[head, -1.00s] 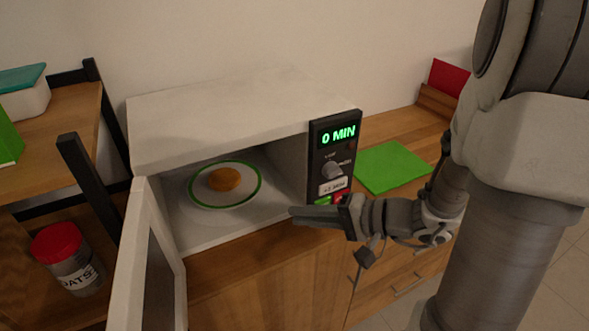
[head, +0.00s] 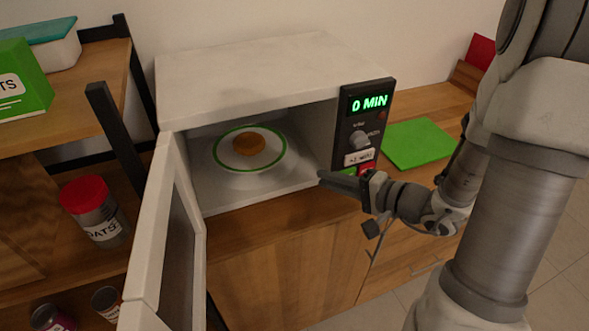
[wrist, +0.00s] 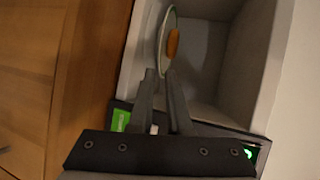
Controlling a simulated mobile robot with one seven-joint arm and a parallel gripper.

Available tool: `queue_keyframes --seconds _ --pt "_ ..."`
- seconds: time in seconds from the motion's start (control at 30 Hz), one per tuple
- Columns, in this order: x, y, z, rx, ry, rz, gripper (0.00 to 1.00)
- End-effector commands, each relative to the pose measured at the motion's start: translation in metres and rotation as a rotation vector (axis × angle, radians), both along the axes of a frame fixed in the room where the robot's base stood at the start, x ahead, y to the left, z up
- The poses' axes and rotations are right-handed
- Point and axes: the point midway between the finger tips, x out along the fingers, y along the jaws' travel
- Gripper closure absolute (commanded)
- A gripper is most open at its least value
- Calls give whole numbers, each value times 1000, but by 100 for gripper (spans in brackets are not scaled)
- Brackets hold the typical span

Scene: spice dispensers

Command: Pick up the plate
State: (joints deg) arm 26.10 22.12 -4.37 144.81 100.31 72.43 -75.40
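A white plate (head: 226,150) with a green rim lies inside the open microwave (head: 245,75). A round orange-brown food item (head: 249,144) sits on it. The plate also shows in the wrist view (wrist: 163,33), beyond my fingertips, seen at a steep slant.
The microwave door (head: 165,240) stands open at the left. The control panel (head: 365,125) reads 0 MIN. A green board (head: 420,144) lies on the counter at the right. A shelf at the left holds a red-lidded jar (head: 97,212) and a green box (head: 20,85).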

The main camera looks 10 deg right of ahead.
Motion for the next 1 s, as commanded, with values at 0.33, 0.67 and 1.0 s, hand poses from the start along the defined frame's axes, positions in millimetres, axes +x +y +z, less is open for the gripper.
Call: queue_keyframes --seconds 0.33,0.67,1.0 --pt "48 50 -21 0 0 6 84" --pt "85 87 -36 -1 -1 2 84" --pt "96 98 -40 0 0 1 84"
